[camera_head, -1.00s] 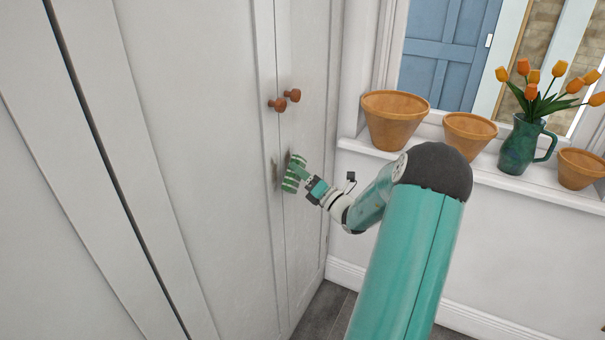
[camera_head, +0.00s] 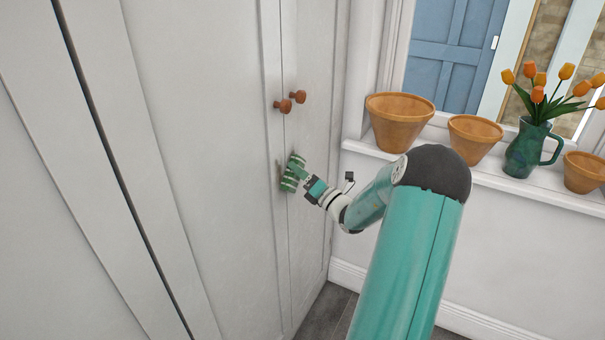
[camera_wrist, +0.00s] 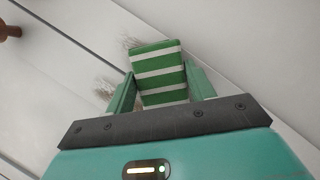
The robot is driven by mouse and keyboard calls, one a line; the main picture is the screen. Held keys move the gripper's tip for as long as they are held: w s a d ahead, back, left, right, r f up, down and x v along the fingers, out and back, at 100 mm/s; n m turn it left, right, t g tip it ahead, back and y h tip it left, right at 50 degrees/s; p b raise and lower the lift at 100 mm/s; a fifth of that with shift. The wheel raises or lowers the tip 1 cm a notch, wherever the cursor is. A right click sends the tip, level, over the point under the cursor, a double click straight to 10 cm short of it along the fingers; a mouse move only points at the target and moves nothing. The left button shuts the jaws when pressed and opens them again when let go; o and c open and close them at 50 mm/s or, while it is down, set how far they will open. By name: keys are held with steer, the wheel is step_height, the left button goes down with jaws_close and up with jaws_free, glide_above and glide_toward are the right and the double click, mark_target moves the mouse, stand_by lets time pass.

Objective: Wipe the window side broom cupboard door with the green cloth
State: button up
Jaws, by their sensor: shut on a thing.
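The green and white striped cloth (camera_head: 292,173) is folded into a pad and held in my gripper (camera_head: 303,182). In the wrist view the cloth (camera_wrist: 160,72) sits between the two fingers of my gripper (camera_wrist: 161,88), which are shut on it. The cloth is at the window side broom cupboard door (camera_head: 308,150), below the knobs and close to the seam; I cannot tell whether it presses on it. A brownish smudge (camera_wrist: 130,42) shows on this door at the cloth's upper left edge; the cloth may hide more of it.
A second smudge (camera_wrist: 103,92) is on the neighbouring door (camera_head: 215,130), across the seam. Two wooden knobs (camera_head: 291,101) stick out above the cloth. The windowsill at right holds several terracotta pots (camera_head: 398,122) and a green jug (camera_head: 527,150) of orange tulips.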

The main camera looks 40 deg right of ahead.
mark_target(298, 146)
steer(key=shift+w+d+r, duration=0.2)
steer(key=shift+d+r, duration=0.15)
steer(key=shift+d, duration=0.3)
steer(key=shift+w+d+r, duration=0.2)
steer(key=shift+d+r, duration=0.15)
steer(key=shift+d, duration=0.25)
steer(key=shift+w+d+r, duration=0.2)
steer(key=shift+d+r, duration=0.15)
steer(key=shift+d, duration=0.3)
steer(key=shift+s+a, duration=0.25)
steer(key=shift+a, duration=0.8)
steer(key=shift+s+a, duration=0.25)
steer(key=shift+a, duration=0.75)
steer(key=shift+s+r, duration=0.1)
steer(key=shift+r, duration=1.1)
steer(key=shift+w+d, duration=0.25)
steer(key=shift+d, duration=0.8)
steer(key=shift+w+d, duration=0.25)
steer(key=shift+d, duration=0.75)
steer(key=s+d, duration=0.1)
steer(key=s, duration=0.4)
steer(key=shift+s+d, duration=0.35)
steer(key=shift+s, duration=0.05)
